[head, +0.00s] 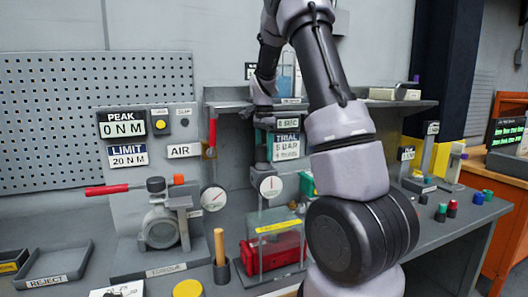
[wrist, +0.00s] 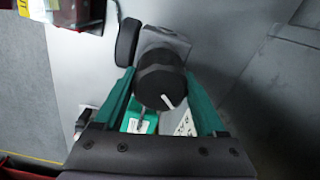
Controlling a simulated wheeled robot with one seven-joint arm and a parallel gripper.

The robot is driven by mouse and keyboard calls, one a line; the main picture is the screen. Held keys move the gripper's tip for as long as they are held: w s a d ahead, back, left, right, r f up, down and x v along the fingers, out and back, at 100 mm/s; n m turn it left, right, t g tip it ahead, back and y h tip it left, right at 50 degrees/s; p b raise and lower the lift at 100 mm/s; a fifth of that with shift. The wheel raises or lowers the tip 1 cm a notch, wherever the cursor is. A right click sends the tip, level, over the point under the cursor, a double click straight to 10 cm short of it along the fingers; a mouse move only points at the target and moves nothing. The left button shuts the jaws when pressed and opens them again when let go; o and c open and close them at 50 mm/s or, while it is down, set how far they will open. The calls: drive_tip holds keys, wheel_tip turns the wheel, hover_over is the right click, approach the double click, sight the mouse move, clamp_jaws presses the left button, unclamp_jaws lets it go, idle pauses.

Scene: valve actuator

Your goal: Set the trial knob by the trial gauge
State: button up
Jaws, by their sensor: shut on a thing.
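The trial knob (wrist: 158,92) is round and black with a white pointer mark, seen close up in the wrist view. The mark slants toward the lower right of the picture. My gripper (wrist: 160,76) has its teal fingers on both sides of the knob and is shut on it. In the head view my gripper (head: 261,142) is beside the TRIAL 5 BAR sign (head: 287,146), and the knob is hidden there. A white round gauge (head: 270,187), apparently the trial gauge, sits just below. Its needle is too small to read exactly.
Another dial (head: 214,198) stands to the left, near the AIR label (head: 184,151) and a red lever (head: 212,134). A shelf (head: 225,106) runs behind my arm. A clear guard with a red part (head: 272,252) stands below.

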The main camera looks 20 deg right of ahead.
sight(264, 145)
idle(0.5)
drive_tip(key=o, duration=1.3)
drive_tip(key=shift+r, duration=0.15)
wheel_tip(264, 145, up, 10)
drive_tip(key=shift+r, duration=0.3)
